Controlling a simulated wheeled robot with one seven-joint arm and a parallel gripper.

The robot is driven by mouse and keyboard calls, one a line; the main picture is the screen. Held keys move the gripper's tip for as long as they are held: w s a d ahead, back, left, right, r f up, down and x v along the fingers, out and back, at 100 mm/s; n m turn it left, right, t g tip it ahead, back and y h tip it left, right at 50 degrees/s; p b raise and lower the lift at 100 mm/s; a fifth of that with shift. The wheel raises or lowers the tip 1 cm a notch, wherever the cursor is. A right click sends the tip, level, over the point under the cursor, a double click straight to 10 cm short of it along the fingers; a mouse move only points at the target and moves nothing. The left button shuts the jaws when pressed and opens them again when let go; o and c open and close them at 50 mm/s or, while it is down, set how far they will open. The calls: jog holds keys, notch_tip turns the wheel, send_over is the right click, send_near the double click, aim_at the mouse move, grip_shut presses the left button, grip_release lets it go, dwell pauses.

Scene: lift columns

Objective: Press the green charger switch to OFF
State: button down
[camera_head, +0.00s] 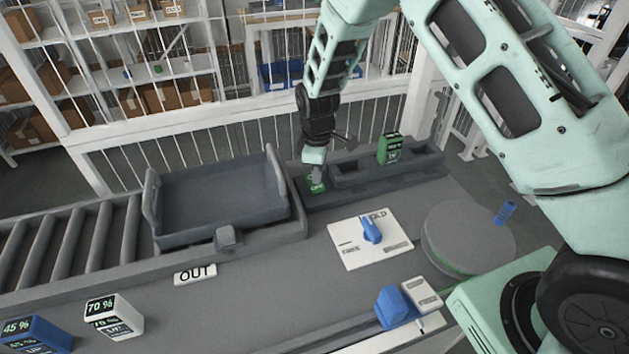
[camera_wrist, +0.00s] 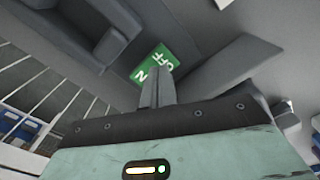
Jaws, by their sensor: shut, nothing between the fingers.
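The green charger switch (camera_head: 314,187) sits at the left end of the dark grey charger base (camera_head: 345,187). In the wrist view the switch (camera_wrist: 150,62) shows white lettering, with "OFF" partly readable toward the right and an "N" toward the lower left. My gripper (camera_head: 317,175) is shut and empty, pointing down at the switch. In the wrist view its closed fingers (camera_wrist: 157,82) overlap the lower edge of the switch and hide part of it. I cannot tell whether they touch it or which way it is tilted.
A green block (camera_head: 389,150) stands in the charger's right part. A grey tray (camera_head: 215,195) is left of the charger. In front are a white panel with a blue knob (camera_head: 371,229), an OUT label (camera_head: 195,273), a round grey disc (camera_head: 468,237) and blue and white blocks.

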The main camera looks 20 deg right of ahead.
notch_tip(320, 180, up, 6)
jog(key=p, duration=0.3)
jog(key=shift+f, duration=0.15)
dwell(0.5)
